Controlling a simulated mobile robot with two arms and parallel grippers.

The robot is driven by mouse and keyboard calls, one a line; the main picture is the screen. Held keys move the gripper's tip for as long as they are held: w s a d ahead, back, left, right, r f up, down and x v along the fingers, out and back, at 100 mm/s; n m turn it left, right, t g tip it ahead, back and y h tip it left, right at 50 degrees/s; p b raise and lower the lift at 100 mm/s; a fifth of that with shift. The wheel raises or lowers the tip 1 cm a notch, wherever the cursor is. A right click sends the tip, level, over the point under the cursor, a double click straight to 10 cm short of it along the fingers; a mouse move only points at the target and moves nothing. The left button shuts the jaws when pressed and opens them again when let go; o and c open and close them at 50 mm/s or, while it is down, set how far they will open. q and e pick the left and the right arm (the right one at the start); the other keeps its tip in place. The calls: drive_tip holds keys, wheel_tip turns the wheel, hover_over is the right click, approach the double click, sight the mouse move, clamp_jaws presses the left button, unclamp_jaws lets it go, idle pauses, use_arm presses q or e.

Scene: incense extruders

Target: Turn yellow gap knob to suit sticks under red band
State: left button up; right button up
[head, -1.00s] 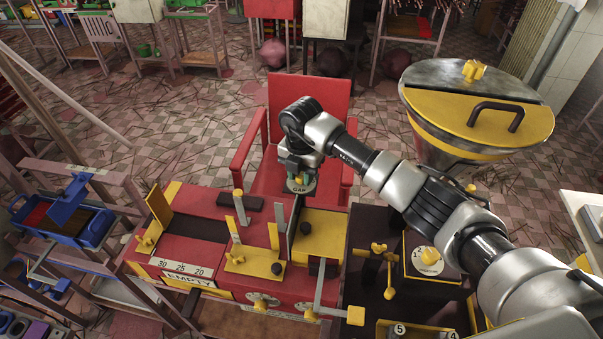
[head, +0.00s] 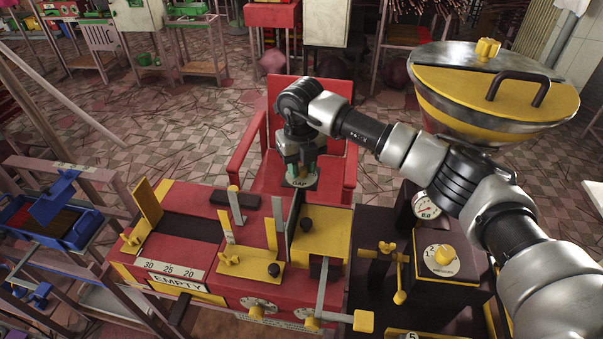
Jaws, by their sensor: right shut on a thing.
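My right gripper (head: 300,158) points down from the end of my right arm. It is shut at the small plate marked GAP (head: 300,184), at the back of the red machine (head: 205,273). The yellow gap knob is hidden between the jaws, and its angle cannot be read. The sticks and the red band the task names cannot be made out for sure on the machine. My left gripper is out of view.
A red chair (head: 244,140) stands right behind the gripper. A yellow-banded hopper (head: 495,95) is at the right, beyond my arm. A dark unit with a numbered dial (head: 440,260) stands right of the machine. A blue tray (head: 55,220) is at the left.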

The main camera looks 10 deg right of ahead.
sight(301, 167)
drive_tip(key=n+b, duration=0.2)
drive_tip(key=n, duration=0.1)
drive_tip(key=shift+f+n+b, duration=0.15)
drive_tip(key=shift+n+b, duration=0.2)
drive_tip(key=shift+n, duration=0.05)
drive_tip(key=n+b, duration=0.1)
drive_tip(key=n, duration=0.1)
drive_tip(key=shift+n+b, duration=0.4)
drive_tip(key=n+b, duration=0.1)
drive_tip(key=n, duration=0.1)
drive_tip(key=n+b, duration=0.1)
drive_tip(key=n, duration=0.1)
drive_tip(key=shift+r+n, duration=0.2)
drive_tip(key=shift+n, duration=0.1)
drive_tip(key=o, duration=0.9)
wheel_tip(301, 167, up, 8)
drive_tip(key=shift+f+b, duration=0.25)
drive_tip(key=shift+b, duration=0.3)
